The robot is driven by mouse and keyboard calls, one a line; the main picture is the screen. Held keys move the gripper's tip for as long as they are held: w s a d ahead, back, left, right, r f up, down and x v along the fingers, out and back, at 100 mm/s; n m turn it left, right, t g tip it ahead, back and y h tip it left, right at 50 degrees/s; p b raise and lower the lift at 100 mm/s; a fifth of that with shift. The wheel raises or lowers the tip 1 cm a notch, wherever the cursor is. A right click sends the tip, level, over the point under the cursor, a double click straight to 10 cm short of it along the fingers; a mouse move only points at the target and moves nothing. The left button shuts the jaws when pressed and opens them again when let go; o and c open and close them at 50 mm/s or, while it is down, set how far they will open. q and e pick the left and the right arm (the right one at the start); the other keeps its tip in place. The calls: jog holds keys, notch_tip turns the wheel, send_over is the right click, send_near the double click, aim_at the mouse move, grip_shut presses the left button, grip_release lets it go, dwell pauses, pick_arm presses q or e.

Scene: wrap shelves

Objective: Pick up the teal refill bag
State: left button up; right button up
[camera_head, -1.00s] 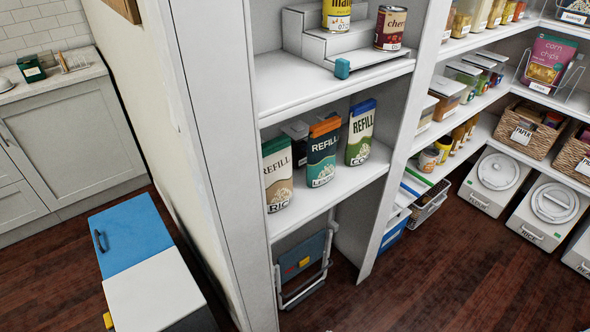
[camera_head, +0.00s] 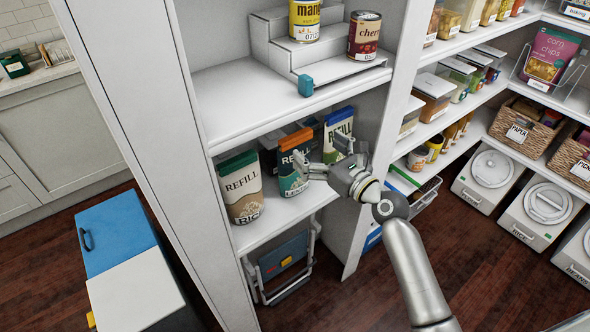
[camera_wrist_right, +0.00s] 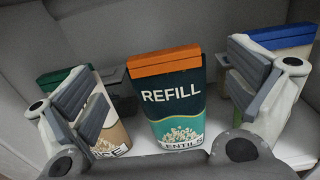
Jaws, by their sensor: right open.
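The teal refill bag (camera_head: 289,180) stands upright on the lower shelf, with an orange top strip and a "REFILL" label. It also shows in the right wrist view (camera_wrist_right: 177,112), where "LENTILS" is partly readable. My right gripper (camera_head: 305,167) is in front of the bag, and its near parts cover some of the bag's right side. In the right wrist view the gripper (camera_wrist_right: 168,95) is open, with one finger to each side of the bag and nothing held. The left gripper is not in view.
A green-topped rice bag (camera_head: 241,187) stands left of the teal bag, and a blue-topped bag (camera_head: 338,128) stands right. Dark containers are behind. The shelf above holds cans (camera_head: 365,35) on a white riser and a small teal block (camera_head: 306,86). The shelf's right upright is close to my right arm.

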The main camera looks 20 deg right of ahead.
aim_at(299, 138)
jog(key=shift+f+x, duration=0.3)
jog(key=shift+x, duration=1.25)
jog(key=shift+f+x, duration=0.25)
jog(key=shift+x, duration=1.3)
jog(key=shift+f+x, duration=0.3)
jog(key=shift+x, duration=1.25)
jog(key=shift+c, duration=0.4)
jog(key=c, duration=1.2)
jog(key=shift+d+r, duration=0.1)
jog(key=shift+r, duration=0.05)
jog(key=shift+c, duration=0.9)
